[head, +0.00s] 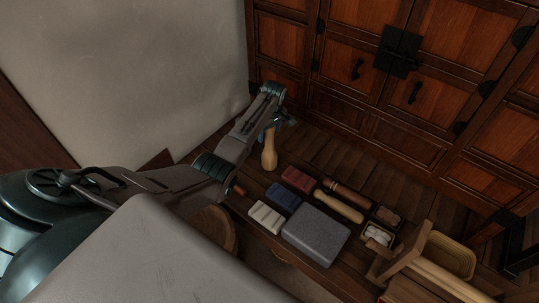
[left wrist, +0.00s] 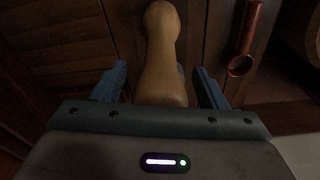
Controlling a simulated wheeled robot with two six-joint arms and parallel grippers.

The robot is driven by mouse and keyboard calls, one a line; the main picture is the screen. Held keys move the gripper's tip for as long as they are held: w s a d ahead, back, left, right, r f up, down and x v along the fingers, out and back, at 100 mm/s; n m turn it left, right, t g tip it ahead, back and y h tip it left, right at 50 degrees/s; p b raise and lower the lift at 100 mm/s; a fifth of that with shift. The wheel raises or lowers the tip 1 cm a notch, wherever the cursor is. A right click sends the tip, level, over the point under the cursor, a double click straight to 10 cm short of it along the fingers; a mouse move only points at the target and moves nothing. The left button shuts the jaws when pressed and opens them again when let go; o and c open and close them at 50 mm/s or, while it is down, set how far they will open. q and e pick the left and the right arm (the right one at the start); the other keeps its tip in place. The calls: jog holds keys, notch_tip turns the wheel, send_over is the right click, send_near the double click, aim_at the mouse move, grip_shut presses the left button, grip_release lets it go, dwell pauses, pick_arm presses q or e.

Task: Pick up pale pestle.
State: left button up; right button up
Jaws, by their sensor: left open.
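The pale pestle (head: 269,156) is a light wooden piece with a wider, rounded end, at the back left of the dark wooden bench in the head view. Its upper end is partly hidden by my left gripper (head: 276,124). In the left wrist view the pale pestle (left wrist: 160,45) runs up the middle, between the two blue fingers of my left gripper (left wrist: 160,80). The gripper is open, one finger on each side, with a narrow visible gap beside the pestle. Whether a finger touches it I cannot tell. My right gripper is not in view.
A copper-coloured dipper (left wrist: 245,40) lies right of the pestle. Red (head: 298,179), blue (head: 284,197) and white (head: 265,215) pieces, a grey stone slab (head: 316,238) and another pale rod (head: 338,206) crowd the bench (head: 240,204). A wooden cabinet (head: 340,75) stands behind.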

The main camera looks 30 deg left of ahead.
pick_arm(q)
jog(key=shift+f, duration=0.45)
jog(key=shift+c, duration=0.5)
jog(key=shift+w+r, duration=0.1)
jog(key=shift+r, duration=0.05)
jog(key=c, duration=1.2)
jog(key=shift+a, duration=0.1)
